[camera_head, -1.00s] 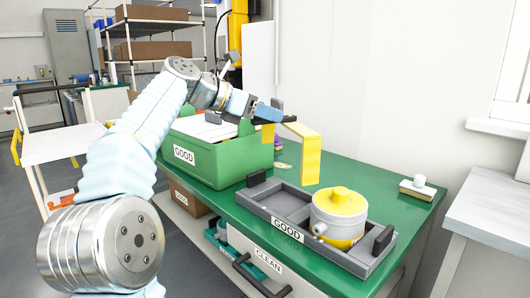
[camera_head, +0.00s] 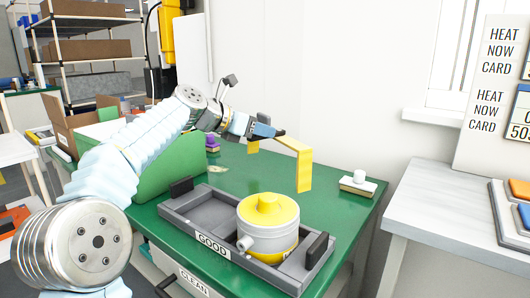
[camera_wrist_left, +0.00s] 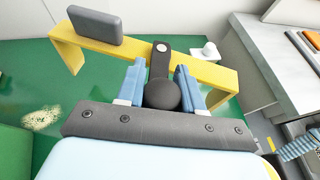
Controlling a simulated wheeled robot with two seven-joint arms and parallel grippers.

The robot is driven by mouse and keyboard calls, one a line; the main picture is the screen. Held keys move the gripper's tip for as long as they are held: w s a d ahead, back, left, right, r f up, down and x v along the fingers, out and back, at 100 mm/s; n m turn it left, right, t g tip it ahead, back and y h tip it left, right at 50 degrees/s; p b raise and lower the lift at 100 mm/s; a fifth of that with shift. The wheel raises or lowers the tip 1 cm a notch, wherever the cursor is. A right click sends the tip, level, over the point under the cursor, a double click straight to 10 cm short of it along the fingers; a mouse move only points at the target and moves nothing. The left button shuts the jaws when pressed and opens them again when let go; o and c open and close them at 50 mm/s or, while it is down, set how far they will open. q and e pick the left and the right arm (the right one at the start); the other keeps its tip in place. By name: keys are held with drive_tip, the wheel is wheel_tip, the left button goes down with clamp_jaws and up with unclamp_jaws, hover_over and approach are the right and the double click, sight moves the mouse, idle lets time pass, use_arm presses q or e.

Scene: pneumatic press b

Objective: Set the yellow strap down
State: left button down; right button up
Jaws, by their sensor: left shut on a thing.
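The yellow strap (camera_head: 303,163) is a flat bent band with its ends turned down, held in the air above the green table. My left gripper (camera_head: 275,132) is shut on it. In the left wrist view the strap (camera_wrist_left: 215,72) runs across behind the blue fingers of my left gripper (camera_wrist_left: 160,80), with a dark grey piece and round knob between them. A dark grey pad (camera_wrist_left: 95,25) shows at the strap's left part. A ribbed blue piece (camera_wrist_left: 300,146) at the right edge of that view looks like a finger of my right gripper, mostly cut off.
A grey GOOD tray (camera_head: 187,209) holding a yellow-topped round part (camera_head: 268,222) stands on the green table (camera_head: 340,215) in front of the strap. A white-handled block (camera_head: 358,183) sits to the right. Clear table lies around the block.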

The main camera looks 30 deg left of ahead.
use_arm(q)
drive_tip(key=shift+w+d+f, duration=0.2)
drive_tip(key=shift+w+f, duration=0.1)
drive_tip(key=shift+f, duration=0.15)
drive_tip(key=f, duration=0.1)
drive_tip(key=f+b, duration=0.1)
drive_tip(key=f, duration=0.1)
drive_tip(key=w+f, duration=0.1)
drive_tip(key=shift+d+f+b, duration=0.25)
drive_tip(key=shift+d+b, duration=0.05)
drive_tip(key=shift+b, duration=0.1)
drive_tip(key=c, duration=0.7)
unclamp_jaws()
drive_tip(key=v, duration=1.2)
